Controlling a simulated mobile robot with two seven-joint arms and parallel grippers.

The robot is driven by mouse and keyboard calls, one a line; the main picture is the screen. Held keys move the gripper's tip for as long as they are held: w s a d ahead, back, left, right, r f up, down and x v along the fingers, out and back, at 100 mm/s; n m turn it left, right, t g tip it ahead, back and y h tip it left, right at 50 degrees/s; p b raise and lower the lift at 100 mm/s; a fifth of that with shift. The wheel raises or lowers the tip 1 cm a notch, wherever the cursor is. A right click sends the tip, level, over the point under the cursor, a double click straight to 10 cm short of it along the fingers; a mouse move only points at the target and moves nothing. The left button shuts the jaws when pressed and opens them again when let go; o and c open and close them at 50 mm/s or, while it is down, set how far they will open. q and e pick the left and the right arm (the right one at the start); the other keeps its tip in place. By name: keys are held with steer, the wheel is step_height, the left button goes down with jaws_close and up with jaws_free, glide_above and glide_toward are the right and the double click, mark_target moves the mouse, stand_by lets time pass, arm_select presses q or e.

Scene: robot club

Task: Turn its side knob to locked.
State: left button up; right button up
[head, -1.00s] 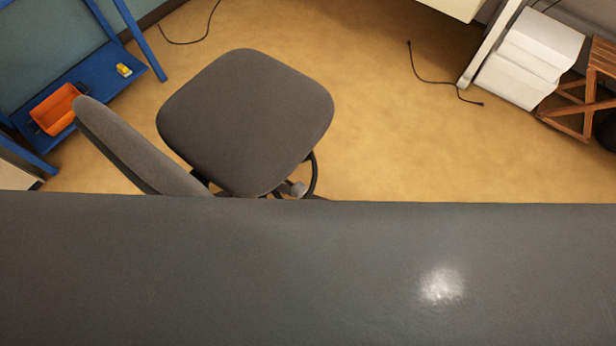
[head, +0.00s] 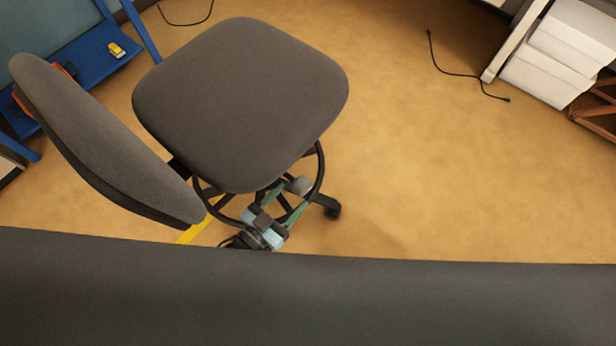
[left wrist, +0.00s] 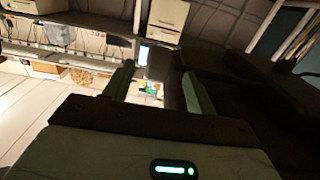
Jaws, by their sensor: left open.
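The office chair (head: 240,105) has a dark grey seat and a backrest (head: 105,140) on its left. A small grey side knob (head: 300,186) shows below the seat's front right edge, near a black ring. My left gripper (head: 289,198) is open, with two green fingers pointing up at the knob. The knob appears at or just past the fingertips; I cannot tell if they touch it. The knob's setting is too small to read. In the left wrist view the two fingers (left wrist: 155,78) stand apart, with dark chair-like shapes at right; the knob is not distinguishable there. My right gripper is not in view.
A dark grey surface (head: 300,305) fills the bottom of the head view. A blue shelf (head: 90,55) with a yellow toy (head: 116,49) stands at upper left. White boxes (head: 560,55) stand at upper right. A black cable (head: 455,72) lies on the open floor (head: 440,170).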

mark_target(306, 181)
arm_select(q)
steer(key=b+x, duration=0.1)
steer(key=x, duration=0.6)
steer(key=shift+w+d, duration=0.2)
steer(key=shift+w, duration=0.1)
steer(key=shift+c, duration=0.3)
